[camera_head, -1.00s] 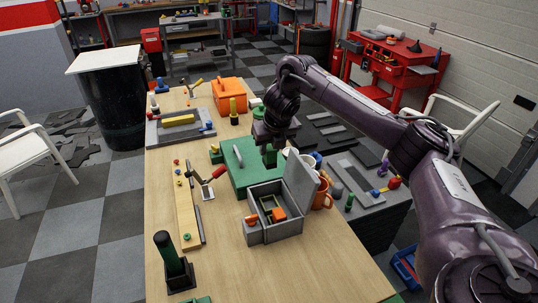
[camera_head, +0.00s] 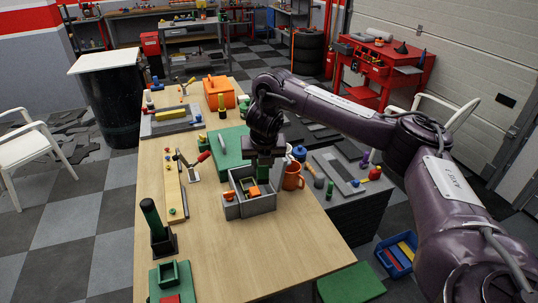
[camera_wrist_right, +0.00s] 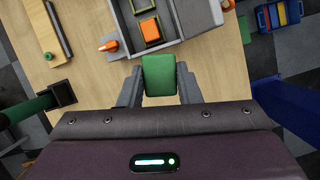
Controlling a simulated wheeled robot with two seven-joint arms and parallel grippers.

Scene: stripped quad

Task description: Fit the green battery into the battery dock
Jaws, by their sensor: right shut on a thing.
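My right gripper (camera_head: 262,158) is shut on a green block, which I take as the green battery (camera_wrist_right: 159,75). The block is upright between the fingers in the right wrist view. In the head view the green battery (camera_head: 262,174) hangs beneath the gripper, above the grey box area; its height above the box is unclear. A green dock-like holder (camera_head: 168,272) with a raised square opening and a red part stands at the table's near left edge. I cannot tell for certain that it is the battery dock. My left gripper is not in view.
The open grey box (camera_head: 250,205) holds small orange and green parts. An orange mug (camera_head: 293,177) stands right of it. A green cylinder in a black holder (camera_head: 163,241) stands at left. A green case (camera_head: 228,150) lies behind. The near middle tabletop is clear.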

